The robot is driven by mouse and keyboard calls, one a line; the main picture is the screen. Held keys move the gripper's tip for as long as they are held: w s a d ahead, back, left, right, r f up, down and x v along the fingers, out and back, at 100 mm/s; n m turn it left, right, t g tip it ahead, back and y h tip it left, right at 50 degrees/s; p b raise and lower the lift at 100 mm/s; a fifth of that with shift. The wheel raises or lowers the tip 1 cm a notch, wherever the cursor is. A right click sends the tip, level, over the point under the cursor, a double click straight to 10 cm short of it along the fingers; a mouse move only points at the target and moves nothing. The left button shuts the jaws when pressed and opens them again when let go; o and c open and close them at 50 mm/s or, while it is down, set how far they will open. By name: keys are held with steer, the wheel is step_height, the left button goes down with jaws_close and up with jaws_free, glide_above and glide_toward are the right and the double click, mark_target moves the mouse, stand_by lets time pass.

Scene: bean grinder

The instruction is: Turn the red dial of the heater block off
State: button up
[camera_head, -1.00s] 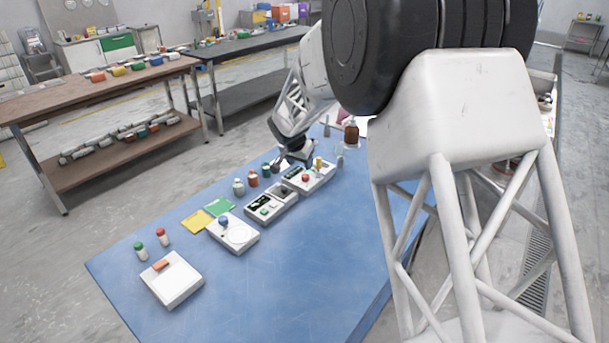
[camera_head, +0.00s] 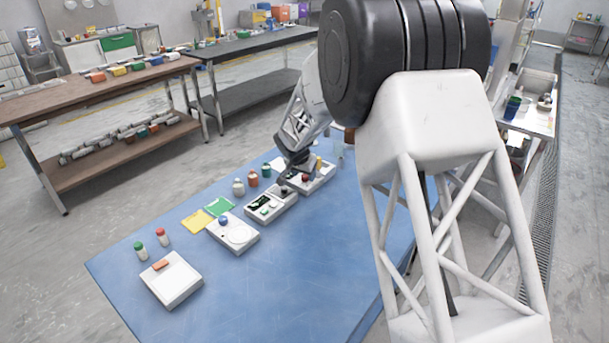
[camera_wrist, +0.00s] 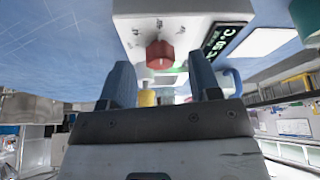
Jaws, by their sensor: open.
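The red dial (camera_wrist: 159,54) sits on the panel of a white block, the heater block (camera_wrist: 130,30), in the wrist view. A dark display with light digits (camera_wrist: 226,42) is beside the dial, with small markings around the dial. My gripper (camera_wrist: 160,82) is open, with its two blue-grey fingers apart; the dial appears between and beyond their tips, apart from them. In the head view the heater block (camera_head: 322,180) stands at the far end of the blue table, partly hidden by my gripper (camera_head: 290,182).
Beside it on the blue table (camera_head: 290,260) are a block with a dark display (camera_head: 268,203), a stirrer-like plate with a blue knob (camera_head: 234,235) and a white scale (camera_head: 172,282). Small bottles (camera_head: 252,180) stand along the left edge. The table's near right is clear.

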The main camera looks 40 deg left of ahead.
steer(key=shift+w+a+f, duration=0.1)
steer(key=shift+w+f, duration=0.15)
steer(key=shift+f, duration=0.25)
steer(key=c, duration=0.9)
steer(key=shift+n, duration=0.6)
steer(key=shift+n+g+y, duration=0.3)
steer(key=shift+n+y, duration=0.6)
steer(key=shift+n, duration=0.7)
steer(key=shift+d+n+g+y, duration=0.2)
steer(key=shift+n+g+y, duration=0.15)
steer(key=shift+n, duration=1.25)
